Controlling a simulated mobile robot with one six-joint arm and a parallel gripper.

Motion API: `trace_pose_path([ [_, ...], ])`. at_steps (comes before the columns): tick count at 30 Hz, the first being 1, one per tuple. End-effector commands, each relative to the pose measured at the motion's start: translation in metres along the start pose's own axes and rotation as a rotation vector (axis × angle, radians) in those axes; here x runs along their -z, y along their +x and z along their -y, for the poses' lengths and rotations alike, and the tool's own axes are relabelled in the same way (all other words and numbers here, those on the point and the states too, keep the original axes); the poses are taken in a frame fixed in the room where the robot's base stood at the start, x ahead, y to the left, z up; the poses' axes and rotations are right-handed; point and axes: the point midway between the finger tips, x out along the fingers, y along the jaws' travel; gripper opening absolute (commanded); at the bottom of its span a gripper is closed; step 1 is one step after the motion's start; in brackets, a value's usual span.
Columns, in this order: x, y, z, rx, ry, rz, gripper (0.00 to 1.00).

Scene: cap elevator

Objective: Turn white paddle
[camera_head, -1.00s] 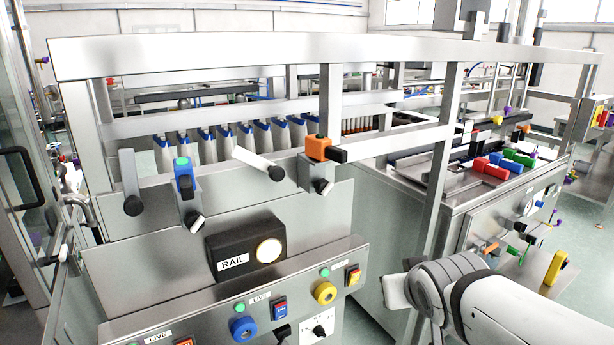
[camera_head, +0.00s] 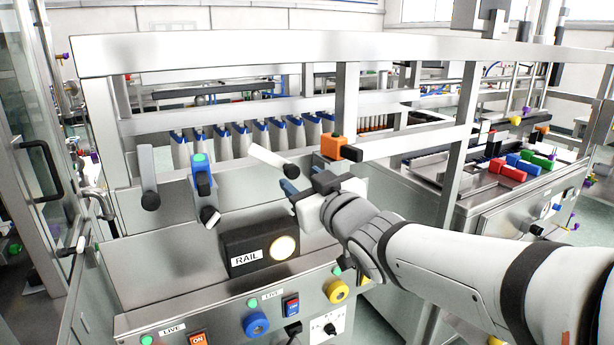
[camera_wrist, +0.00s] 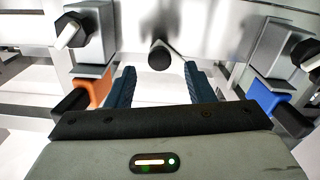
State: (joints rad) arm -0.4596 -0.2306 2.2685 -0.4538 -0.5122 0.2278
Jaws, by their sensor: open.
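A white paddle (camera_head: 266,156) with a round black end slants across the upper panel of the machine. In the wrist view, the black end of the white paddle (camera_wrist: 160,56) faces me, lined up with the gap between my dark blue fingers. My gripper (camera_head: 286,190) is open and empty, just below and right of the paddle's black end in the head view. In the wrist view, my gripper's fingers (camera_wrist: 159,72) stand on either side of the gap. I cannot tell whether the paddle's end lies between the fingertips or beyond them.
An orange block lever (camera_head: 333,147) is close right of the paddle. A blue lever (camera_head: 202,183) and an upright light-grey lever (camera_head: 147,168) stand to the left. A black RAIL box (camera_head: 258,247) sits below. A metal frame bar (camera_head: 300,47) runs above.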

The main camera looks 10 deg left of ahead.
Motion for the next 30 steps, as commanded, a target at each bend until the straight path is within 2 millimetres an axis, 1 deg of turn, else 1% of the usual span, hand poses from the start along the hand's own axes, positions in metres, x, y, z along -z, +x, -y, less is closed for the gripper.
trace_pose_path([
  [1, 0.000, 0.007, 0.000, 0.001, 0.001, 0.002, 0.48],
  [6, 0.000, 0.021, 0.000, -0.001, 0.000, 0.001, 0.48],
  [10, 0.000, 0.025, 0.000, -0.001, -0.001, 0.001, 0.48],
  [17, 0.000, 0.025, -0.001, -0.001, -0.001, 0.001, 0.47],
  [30, 0.000, 0.025, -0.001, -0.002, -0.001, 0.001, 0.11],
])
